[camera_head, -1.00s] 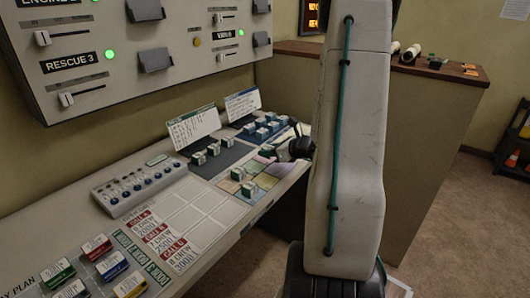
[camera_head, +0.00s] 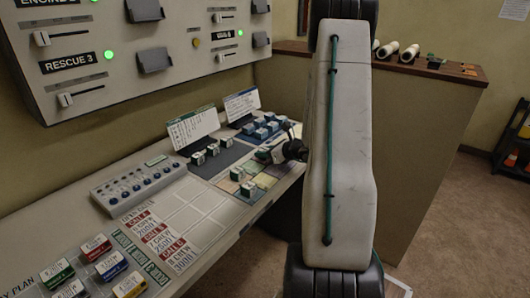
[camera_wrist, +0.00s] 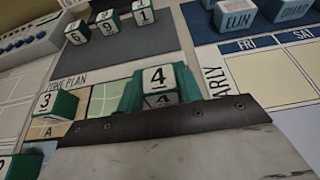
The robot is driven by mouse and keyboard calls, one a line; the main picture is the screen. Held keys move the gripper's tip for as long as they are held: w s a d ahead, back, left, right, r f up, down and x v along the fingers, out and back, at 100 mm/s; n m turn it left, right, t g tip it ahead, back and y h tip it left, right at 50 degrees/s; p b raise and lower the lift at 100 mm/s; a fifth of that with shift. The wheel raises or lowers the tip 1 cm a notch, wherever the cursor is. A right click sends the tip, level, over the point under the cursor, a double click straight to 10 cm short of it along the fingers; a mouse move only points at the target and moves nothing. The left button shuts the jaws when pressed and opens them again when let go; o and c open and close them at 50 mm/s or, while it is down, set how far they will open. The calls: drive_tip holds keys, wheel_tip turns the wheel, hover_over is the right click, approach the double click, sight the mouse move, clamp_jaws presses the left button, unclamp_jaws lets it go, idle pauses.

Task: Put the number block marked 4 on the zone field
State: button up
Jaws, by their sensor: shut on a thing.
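The number block marked 4 (camera_wrist: 157,77) is white with a green body and sits between the teal fingers of my gripper (camera_wrist: 160,92) in the wrist view. The gripper is shut on it. In the head view my gripper (camera_head: 272,152) is over the far part of the zone plan. The zone plan (camera_head: 264,181) is a mat of coloured fields, with a green field (camera_wrist: 103,100) left of the held block in the wrist view. A block marked 3 (camera_wrist: 58,106) stands on the field marked A. Whether the held block touches the mat cannot be told.
Several number blocks (camera_wrist: 108,21) stand on a dark grey mat behind. Blue name blocks (camera_head: 262,130) stand on a mat near two propped cards. A row of knobs (camera_head: 139,183) and an empty white grid (camera_head: 187,210) lie nearer on the desk.

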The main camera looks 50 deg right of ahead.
drive_tip(key=o, duration=1)
drive_tip(key=shift+f, duration=0.1)
drive_tip(key=shift+c, duration=0.2)
